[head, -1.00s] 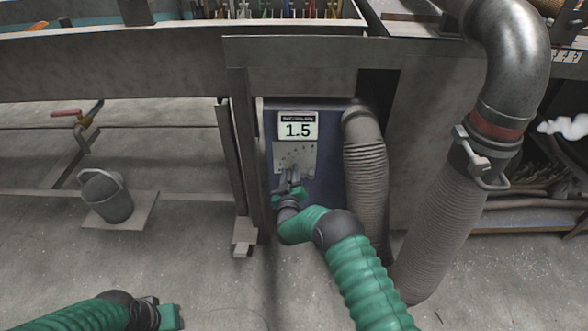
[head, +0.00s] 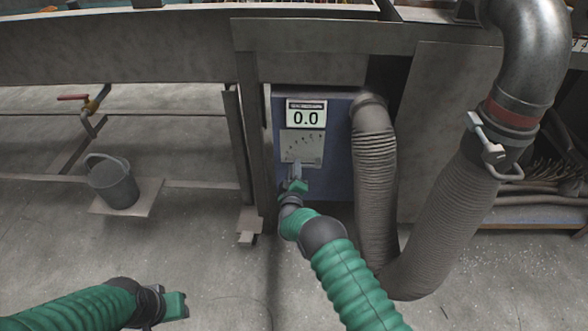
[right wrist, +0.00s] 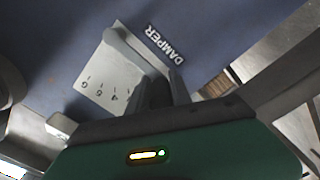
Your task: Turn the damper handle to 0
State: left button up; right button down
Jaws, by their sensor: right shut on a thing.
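The blue damper box (head: 338,182) carries a display (head: 306,117) that reads 0.0. Below it is a pale scale plate (head: 303,143); the plate (right wrist: 100,82) also shows in the right wrist view, with numbers and a DAMPER label (right wrist: 165,45) beside it. My right gripper (head: 297,174) is at the lower edge of the plate, shut on the damper handle.
A ribbed grey hose (head: 375,185) runs down right of my right gripper. A larger hose (head: 445,225) with a metal clamp (head: 487,145) stands further right. A bench leg (head: 250,160) is close left of the box. A grey bucket (head: 114,183) stands at the left.

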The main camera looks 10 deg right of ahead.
jog(key=shift+s+f, duration=0.2)
jog(key=shift+f, duration=0.45)
jog(key=c, duration=1.2)
grip_release()
jog(key=shift+c, duration=0.2)
jog(key=shift+d+r, duration=0.1)
jog(key=shift+r, duration=0.1)
jog(key=shift+s+r+p, duration=0.1)
jog(key=shift+s+p, duration=0.15)
jog(key=shift+p, duration=0.2)
jog(key=p+v, duration=0.7)
jog(key=v, duration=0.9)
jog(key=shift+p, duration=0.35)
